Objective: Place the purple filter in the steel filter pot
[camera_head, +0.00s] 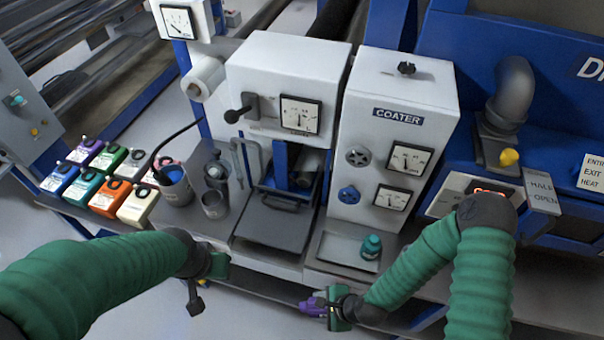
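The purple filter (313,305) is at the tip of my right gripper (326,306), low in front of the bench edge. The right gripper appears shut on it. The fingers partly hide it. A small open steel pot (214,205) stands upright on the bench left of the white machine, up and left of the filter. Another steel vessel (215,172) stands just behind it; I cannot tell for sure which is the filter pot. My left gripper (207,285) hangs in front of the bench below the pots, holding nothing visible; its finger opening is unclear.
A larger grey pot (176,188) with a black hose stands left of the steel vessels. Several coloured containers (108,196) sit at the far left. The coater (398,120) and a teal-capped jar (371,246) on a tray are at the right.

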